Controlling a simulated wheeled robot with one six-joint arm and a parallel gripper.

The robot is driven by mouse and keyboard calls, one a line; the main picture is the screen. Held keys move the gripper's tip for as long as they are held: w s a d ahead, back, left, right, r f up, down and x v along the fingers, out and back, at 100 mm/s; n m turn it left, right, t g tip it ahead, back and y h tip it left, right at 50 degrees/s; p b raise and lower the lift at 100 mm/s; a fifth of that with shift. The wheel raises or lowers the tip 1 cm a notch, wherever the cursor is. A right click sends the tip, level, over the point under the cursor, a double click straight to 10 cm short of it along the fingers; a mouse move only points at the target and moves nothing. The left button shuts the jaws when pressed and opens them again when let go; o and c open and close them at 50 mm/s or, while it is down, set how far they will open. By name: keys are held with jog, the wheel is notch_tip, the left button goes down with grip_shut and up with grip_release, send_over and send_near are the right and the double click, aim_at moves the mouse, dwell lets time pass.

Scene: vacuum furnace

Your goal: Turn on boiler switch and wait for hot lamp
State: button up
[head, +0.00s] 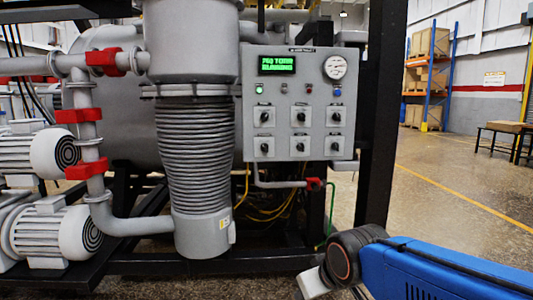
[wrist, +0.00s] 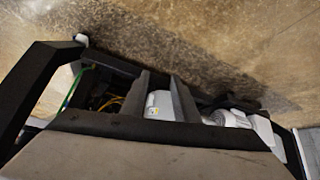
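The grey control panel (head: 318,70) hangs on the furnace in the head view. It has two rows of three black rotary switches, such as the upper left one (head: 263,117) and lower right one (head: 335,147). Their labels are too small to read, so I cannot tell which is the boiler switch. A row of small lamps includes a bright green lamp (head: 259,90) at left; I cannot tell which is the hot lamp. My gripper (wrist: 162,82) shows two dark fingers apart with nothing between them in the wrist view. It is well away from the panel, low down.
A green display (head: 277,64) and round gauge (head: 335,67) top the panel. The ribbed grey boiler column (head: 195,150) stands left. A black frame post (head: 381,110) rises right of the panel, near my arm. Red-handled piping (head: 315,184) runs below. Floor (head: 440,180) at right is clear.

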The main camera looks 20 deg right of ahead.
jog(key=w+d+r+n+t, duration=0.1)
jog(key=w+r+t, duration=0.3)
jog(key=w, duration=0.6)
jog(key=w+d+r+n+t, duration=0.1)
jog(key=w+d+r+t, duration=0.2)
jog(key=w, duration=0.7)
jog(key=n+t+h, duration=0.1)
jog(key=n+t, duration=0.2)
jog(key=t, duration=0.5)
send_near(266, 150)
jog(key=x, duration=0.8)
jog(key=shift+w+r, duration=0.1)
grip_shut()
